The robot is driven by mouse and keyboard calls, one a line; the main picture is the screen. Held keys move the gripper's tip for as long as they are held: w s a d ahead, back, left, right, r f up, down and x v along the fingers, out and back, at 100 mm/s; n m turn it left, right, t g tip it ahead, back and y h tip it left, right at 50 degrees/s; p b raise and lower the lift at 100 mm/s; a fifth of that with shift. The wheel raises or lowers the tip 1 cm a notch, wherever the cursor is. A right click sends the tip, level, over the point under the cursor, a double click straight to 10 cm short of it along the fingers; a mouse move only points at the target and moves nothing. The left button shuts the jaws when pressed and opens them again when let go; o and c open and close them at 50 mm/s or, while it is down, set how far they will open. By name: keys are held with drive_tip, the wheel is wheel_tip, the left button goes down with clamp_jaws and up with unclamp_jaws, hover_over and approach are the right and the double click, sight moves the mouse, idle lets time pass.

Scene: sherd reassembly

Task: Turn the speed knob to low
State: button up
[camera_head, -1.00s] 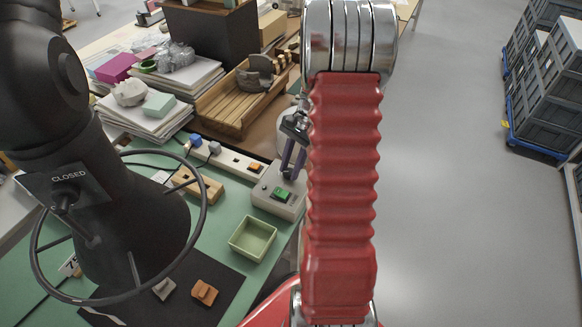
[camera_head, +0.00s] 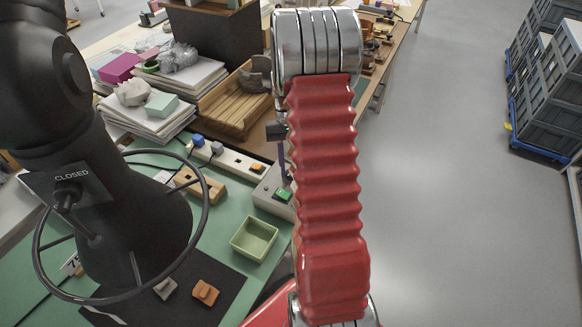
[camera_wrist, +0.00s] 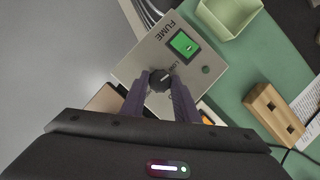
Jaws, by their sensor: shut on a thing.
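The speed knob (camera_wrist: 160,80) is a round black knob with a pale pointer line, on the grey fume control box (camera_wrist: 143,60). In the wrist view my gripper (camera_wrist: 160,86) is shut on the knob, one purple-grey finger on each side. A green lit rocker switch (camera_wrist: 184,44) sits beside the knob on the same face. In the head view the control box (camera_head: 266,190) and its green switch (camera_head: 283,195) show, but my red arm covers the knob and most of the gripper. The lettering around the knob is too small to read fully.
A green tray (camera_head: 255,238) lies in front of the box. A power strip (camera_head: 228,157) and a wooden block (camera_head: 207,184) lie to its left. A black column with a handwheel (camera_head: 207,200) stands at left.

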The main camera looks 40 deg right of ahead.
drive_tip(key=shift+w+n+h, duration=0.1)
drive_tip(key=shift+n+h, duration=0.2)
drive_tip(key=shift+n, duration=0.6)
drive_tip(key=o, duration=1.1)
drive_tip(key=shift+c, duration=0.2)
drive_tip(key=shift+r, duration=0.1)
drive_tip(key=v, duration=1.3)
drive_tip(key=shift+w+r, duration=0.2)
drive_tip(key=shift+w, duration=0.1)
drive_tip(key=shift+s+a, duration=0.1)
drive_tip(key=shift+s, duration=0.05)
